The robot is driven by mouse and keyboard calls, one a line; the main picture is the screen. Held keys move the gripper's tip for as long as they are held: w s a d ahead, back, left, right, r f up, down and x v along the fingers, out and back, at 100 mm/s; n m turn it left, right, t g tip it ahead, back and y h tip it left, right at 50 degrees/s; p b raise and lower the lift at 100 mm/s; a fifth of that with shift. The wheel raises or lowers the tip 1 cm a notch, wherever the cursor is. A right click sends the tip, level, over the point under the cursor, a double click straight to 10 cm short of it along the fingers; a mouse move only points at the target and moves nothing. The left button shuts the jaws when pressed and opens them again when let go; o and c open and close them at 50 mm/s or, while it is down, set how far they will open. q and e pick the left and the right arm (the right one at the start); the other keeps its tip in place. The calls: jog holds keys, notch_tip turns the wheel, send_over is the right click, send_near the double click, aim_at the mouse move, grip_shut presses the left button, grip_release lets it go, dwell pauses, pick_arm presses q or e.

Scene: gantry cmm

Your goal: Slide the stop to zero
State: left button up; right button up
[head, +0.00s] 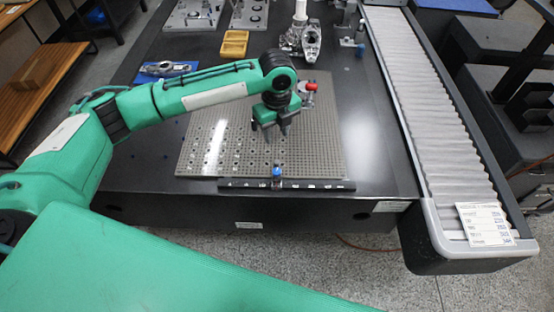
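The stop (277,174), a small slider with a blue knob, sits upright near the middle of a black rail (325,185). The rail has white marks too small to read and runs left to right along the front of the grey perforated plate. My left gripper (276,136) hangs above the plate, pointing down, a little behind the stop and apart from it. Its two dark fingers are spread with nothing visible between them. My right gripper is out of view.
A red-topped part (311,87) stands at the plate's back right. A yellow tray (234,44), a blue pad with a metal part (168,69) and metal castings (302,40) lie farther back. A ribbed grey cover (425,100) runs along the right. The plate's front is mostly clear.

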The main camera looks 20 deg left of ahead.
aim_at(276, 161)
pick_arm(q)
notch_tip(276, 161, down, 13)
jog(key=shift+p, duration=0.5)
grip_shut()
